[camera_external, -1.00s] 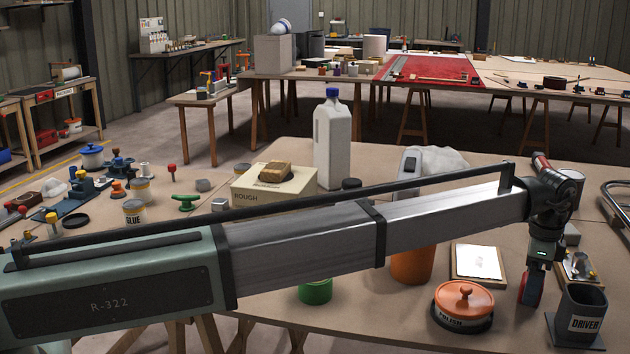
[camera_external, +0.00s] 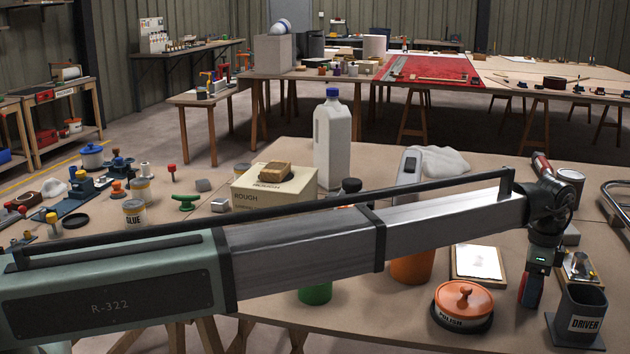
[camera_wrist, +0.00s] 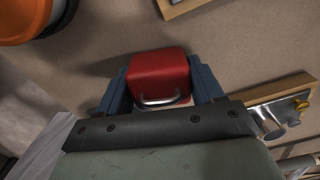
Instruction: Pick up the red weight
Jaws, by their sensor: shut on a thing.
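The red weight (camera_wrist: 158,75) is a red block with rounded edges and a silver loop handle. It sits between the two blue-grey fingers of my gripper (camera_wrist: 160,88) in the wrist view. The fingers press on its left and right sides. In the external view my gripper (camera_external: 530,290) points down at the right of the near table, and only a strip of red shows at the fingers. Whether the weight touches the tabletop is hard to tell.
An orange polish tin (camera_external: 464,306) stands left of my gripper, and a dark driver holder (camera_external: 583,318) stands close on its right. A framed white card (camera_external: 478,263) lies behind left. A wooden tray with metal parts (camera_external: 577,267) lies behind right. My arm crosses the table's front.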

